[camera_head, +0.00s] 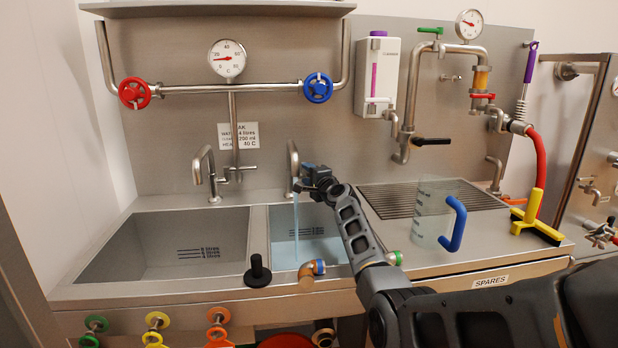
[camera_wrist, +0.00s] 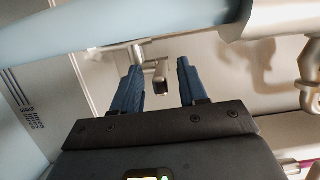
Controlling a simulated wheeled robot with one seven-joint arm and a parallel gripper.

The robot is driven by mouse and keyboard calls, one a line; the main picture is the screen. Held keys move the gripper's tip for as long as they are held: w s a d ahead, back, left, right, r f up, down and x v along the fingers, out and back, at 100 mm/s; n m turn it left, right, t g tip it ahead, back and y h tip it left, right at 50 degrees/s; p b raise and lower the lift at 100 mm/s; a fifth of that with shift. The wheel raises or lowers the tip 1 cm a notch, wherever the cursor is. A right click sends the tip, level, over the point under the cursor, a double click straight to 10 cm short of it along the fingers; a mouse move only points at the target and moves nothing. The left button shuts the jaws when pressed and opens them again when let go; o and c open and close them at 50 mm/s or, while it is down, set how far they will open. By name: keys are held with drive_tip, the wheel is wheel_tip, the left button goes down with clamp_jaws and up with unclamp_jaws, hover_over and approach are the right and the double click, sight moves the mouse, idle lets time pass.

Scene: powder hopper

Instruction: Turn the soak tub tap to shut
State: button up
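The right tap (camera_head: 292,165) stands behind the right tub (camera_head: 330,262), and a pale blue stream (camera_head: 296,215) runs from it into blue liquid there. The stream also crosses the top of the wrist view (camera_wrist: 90,25), beside the tap's spout (camera_wrist: 245,18). The left tap (camera_head: 208,175), with a side lever, stands over the left tub (camera_head: 120,235); no stream shows from it. I cannot tell which tub is the soak tub. My gripper (camera_head: 308,182) is beside the right tap, whose handle is hidden. In the wrist view my gripper (camera_wrist: 160,78) is open, its blue fingers apart with a tap lever (camera_wrist: 160,72) beyond.
A black-knobbed plug (camera_head: 257,270) stands on the front rim. A clear jug with a blue handle (camera_head: 452,224) and a yellow squeegee (camera_head: 536,226) are on the right counter. Red (camera_head: 134,93) and blue (camera_head: 318,88) valve wheels are on the pipe above.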

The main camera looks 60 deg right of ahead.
drive_tip(key=c, duration=0.7)
drive_tip(key=shift+s+d+b, duration=0.55)
drive_tip(key=shift+s+d, duration=0.25)
drive_tip(key=shift+d, duration=0.05)
drive_tip(key=shift+s+d+b, duration=0.3)
drive_tip(key=shift+d+b, duration=0.1)
drive_tip(key=shift+d, duration=0.1)
drive_tip(key=shift+s+d+b, duration=0.25)
drive_tip(key=shift+d+b, duration=0.15)
drive_tip(key=shift+d, duration=0.05)
